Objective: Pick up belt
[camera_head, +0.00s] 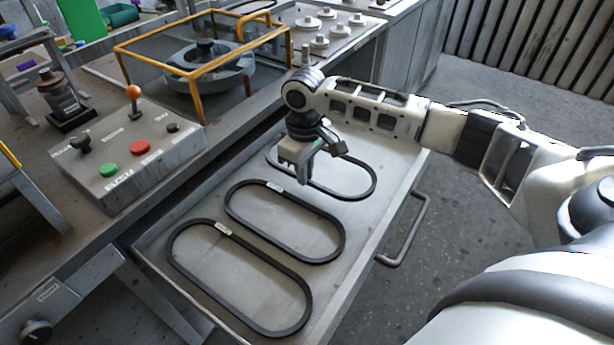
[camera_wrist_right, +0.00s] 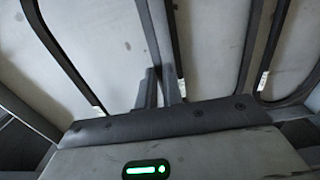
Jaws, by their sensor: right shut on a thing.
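Three black oval belts lie in the open metal drawer in the head view: a near one (camera_head: 238,243), a middle one (camera_head: 343,240) and a far one (camera_head: 374,182). The near and middle belts each carry a small pale label. My right gripper (camera_head: 303,178) points down over the near side of the far belt and is shut on that belt. In the right wrist view, its fingers (camera_wrist_right: 160,88) are close together at a belt's side strand (camera_wrist_right: 158,30); the exact contact is partly hidden. My left gripper is not in view.
The drawer (camera_head: 150,243) has a handle (camera_head: 405,245) on its right side. A control box (camera_head: 130,160) with buttons and a joystick stands on the bench. A yellow frame (camera_head: 198,85) surrounds a round grey housing (camera_head: 235,78) behind the drawer.

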